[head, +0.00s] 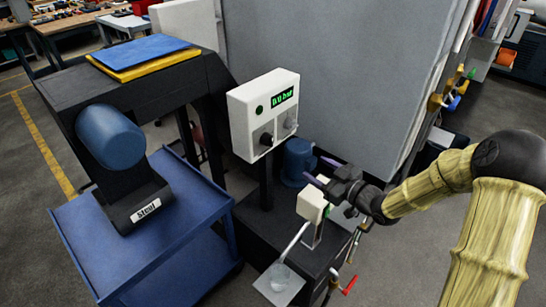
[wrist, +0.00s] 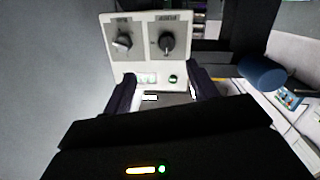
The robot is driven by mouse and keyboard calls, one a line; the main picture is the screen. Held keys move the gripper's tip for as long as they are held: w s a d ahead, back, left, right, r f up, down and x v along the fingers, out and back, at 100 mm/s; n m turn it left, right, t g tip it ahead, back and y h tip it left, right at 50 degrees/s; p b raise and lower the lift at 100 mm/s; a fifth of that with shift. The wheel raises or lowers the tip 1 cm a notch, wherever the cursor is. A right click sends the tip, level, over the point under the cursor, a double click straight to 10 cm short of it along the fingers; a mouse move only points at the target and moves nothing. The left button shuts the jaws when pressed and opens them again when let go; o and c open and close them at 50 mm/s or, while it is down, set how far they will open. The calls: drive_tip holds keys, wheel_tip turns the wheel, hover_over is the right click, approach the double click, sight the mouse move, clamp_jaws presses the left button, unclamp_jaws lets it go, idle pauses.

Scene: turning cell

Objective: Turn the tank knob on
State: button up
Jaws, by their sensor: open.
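The white control box (head: 262,112) stands on a dark post, with a lit green display, a green lamp, a dark knob (head: 266,139) and a grey knob (head: 290,122). My gripper (head: 318,172) is open and empty, right of and below the box. In the wrist view its fingers (wrist: 160,82) frame the panel's display edge, apart from both knobs.
A blue motor-like cylinder (head: 298,160) stands behind my gripper on the dark bench. A small white block (head: 311,203) is just below it. A grey cabinet wall (head: 330,70) rises behind. A blue cart (head: 95,240) and a black stand labelled Steel (head: 145,210) are at left.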

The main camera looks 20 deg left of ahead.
sight(272, 142)
drive_tip(key=shift+s+a+r+n+y, duration=0.1)
drive_tip(key=shift+s+a+n+y, duration=0.25)
drive_tip(key=shift+y, duration=0.35)
drive_tip(key=shift+w+a, duration=0.15)
drive_tip(key=p+x, duration=0.1)
drive_tip(key=x, duration=1.6)
drive_tip(key=shift+a, duration=0.15)
drive_tip(key=c, duration=1)
